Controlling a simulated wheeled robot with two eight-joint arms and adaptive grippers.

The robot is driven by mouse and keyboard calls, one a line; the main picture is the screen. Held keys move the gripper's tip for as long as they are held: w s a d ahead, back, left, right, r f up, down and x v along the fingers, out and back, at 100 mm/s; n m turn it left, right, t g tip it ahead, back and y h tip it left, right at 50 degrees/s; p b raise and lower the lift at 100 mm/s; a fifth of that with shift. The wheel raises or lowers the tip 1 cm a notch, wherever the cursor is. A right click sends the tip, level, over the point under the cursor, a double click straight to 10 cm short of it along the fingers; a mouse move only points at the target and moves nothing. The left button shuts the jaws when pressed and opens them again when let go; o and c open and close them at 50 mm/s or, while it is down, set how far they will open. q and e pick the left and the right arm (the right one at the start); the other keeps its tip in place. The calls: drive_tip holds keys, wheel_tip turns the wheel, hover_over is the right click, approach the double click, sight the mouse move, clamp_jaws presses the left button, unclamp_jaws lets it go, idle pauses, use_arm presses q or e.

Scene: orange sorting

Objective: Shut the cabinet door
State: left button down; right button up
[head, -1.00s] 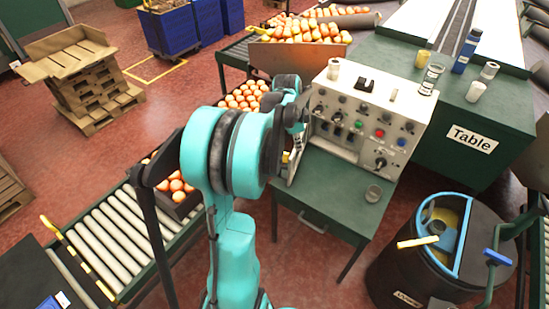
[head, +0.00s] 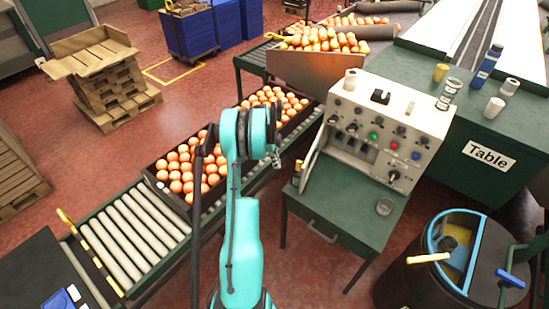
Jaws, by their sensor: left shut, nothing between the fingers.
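The cabinet is a pale control box (head: 425,127) with knobs and coloured buttons, standing on a green table. What looks like its door (head: 313,153) is a thin pale panel at the box's left side. It stands open, seen nearly edge-on, jutting toward the front of the table. My left gripper (head: 276,161) is small in view at the end of the turquoise arm, left of the door and apart from it. It is shut and empty, partly hidden by my own arm. My right gripper is not in view.
Crates of oranges (head: 160,175) sit on the roller conveyor (head: 130,230) left of and behind my arm. A dark barrel (head: 400,280) is at the lower right. Floor shows between conveyor and table.

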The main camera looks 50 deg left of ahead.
use_arm(q)
drive_tip(key=shift+w+d+f+b, duration=0.4)
drive_tip(key=shift+w+d+f, duration=0.3)
drive_tip(key=shift+d+f, duration=0.2)
drive_tip(key=shift+w+d+f+b, duration=0.4)
drive_tip(key=shift+w+d+f, duration=0.3)
drive_tip(key=shift+d+f, duration=0.15)
drive_tip(key=shift+d, duration=0.1)
drive_tip(key=w+d+n+t+y+b, duration=0.1)
drive_tip(key=w+d+n, duration=0.35)
drive_tip(key=d, duration=0.35)
drive_tip(key=w+d+n+y+b, duration=0.1)
drive_tip(key=w+d+n, duration=0.2)
drive_tip(key=w+d, duration=0.4)
drive_tip(key=w+d+n, duration=0.2)
drive_tip(key=w+n, duration=0.2)
drive_tip(key=w, duration=0.4)
drive_tip(key=w+d+n+y, duration=0.1)
drive_tip(key=w+d+n, duration=0.2)
drive_tip(key=w, duration=0.6)
drive_tip(key=shift+d+n, duration=0.35)
drive_tip(key=shift+n, duration=0.1)
drive_tip(key=shift+w+r, duration=0.1)
